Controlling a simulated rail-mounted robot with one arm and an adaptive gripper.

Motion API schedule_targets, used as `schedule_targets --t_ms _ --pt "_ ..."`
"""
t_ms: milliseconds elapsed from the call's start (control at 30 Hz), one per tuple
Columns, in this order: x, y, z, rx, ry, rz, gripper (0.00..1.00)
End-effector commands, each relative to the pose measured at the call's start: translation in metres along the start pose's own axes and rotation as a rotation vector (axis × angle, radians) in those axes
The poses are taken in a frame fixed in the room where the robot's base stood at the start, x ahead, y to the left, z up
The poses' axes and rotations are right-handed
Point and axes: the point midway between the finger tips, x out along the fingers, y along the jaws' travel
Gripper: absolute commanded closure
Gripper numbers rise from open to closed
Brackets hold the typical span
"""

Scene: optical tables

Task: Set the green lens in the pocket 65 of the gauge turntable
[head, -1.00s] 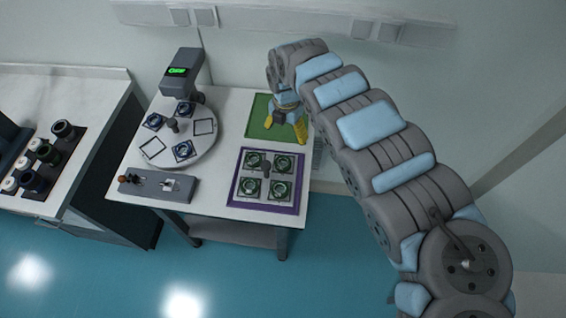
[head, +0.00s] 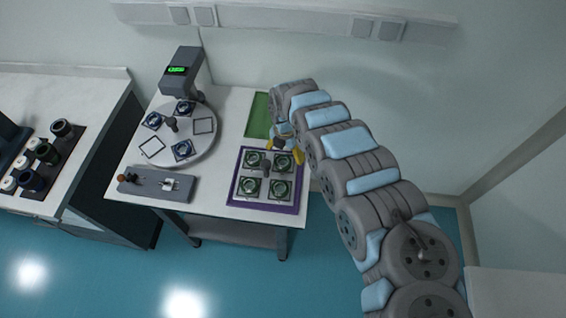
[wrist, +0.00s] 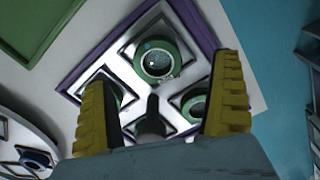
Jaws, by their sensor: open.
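Several green ring-shaped lenses sit in square holders in the purple-edged tray (head: 236,206); one is the upper right lens (head: 283,160), and one shows large in the wrist view (wrist: 158,58). My gripper (head: 284,153) is over the tray's far right part. In the wrist view its yellow fingers (wrist: 165,95) stand wide apart with nothing between them but the tray's dark central post below. The round gauge turntable (head: 205,150) is at the left of the table. It holds several dark-blue lens parts and two empty-looking square pockets (head: 203,126), (head: 152,148). Pocket numbers cannot be read.
A grey gauge head with a green display (head: 177,69) stands behind the turntable. A grey fixture plate (head: 160,186) with a lever lies in front. A green mat (head: 260,118) lies behind the tray. Dark cylinders (head: 62,129) stand on the left bench.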

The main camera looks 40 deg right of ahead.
Motion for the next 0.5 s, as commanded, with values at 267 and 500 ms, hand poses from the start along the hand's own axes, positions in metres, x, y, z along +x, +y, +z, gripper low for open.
schedule_targets --t_ms 267,500 --pt "0.019 0.004 -0.002 0.0 0.0 0.003 0.06" --pt "0.04 0.005 -0.003 0.0 0.002 0.001 0.06"
